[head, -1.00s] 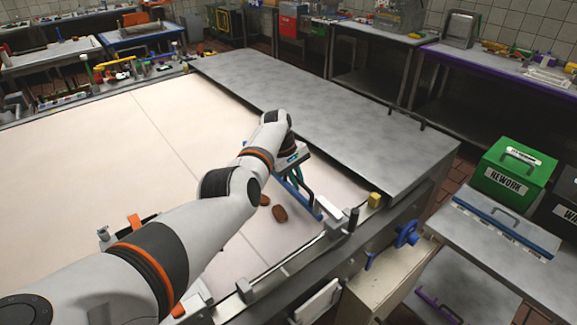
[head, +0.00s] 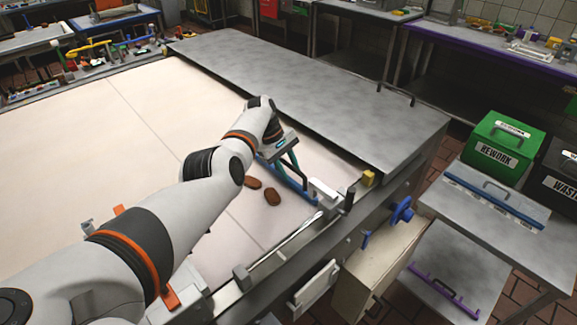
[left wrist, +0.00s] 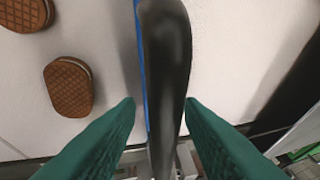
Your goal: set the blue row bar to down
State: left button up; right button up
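The blue row bar (head: 300,192) lies along the right part of the pale belt, beside two brown biscuits (head: 272,198). In the left wrist view its blue edge (left wrist: 140,50) shows beside a black curved handle (left wrist: 165,60). My left gripper (head: 296,178) is over the bar in the head view. In the left wrist view its green fingers (left wrist: 160,104) are spread on either side of the handle. A gap shows at the left finger; whether the right finger touches is unclear. My right gripper is not in view.
A metal cover plate (head: 300,95) spans the belt behind the bar. A metal rail (head: 285,245) edges the belt in front. A blue hand wheel (head: 401,209) sits on the machine's right side. Green REWORK (head: 500,140) and dark WASTE (head: 560,170) bins stand at right.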

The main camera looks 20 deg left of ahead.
pick_arm(q)
jog(key=shift+r, duration=0.15)
jog(key=v, duration=1.1)
jog(key=shift+a+r, duration=0.25)
jog(key=shift+r, duration=0.05)
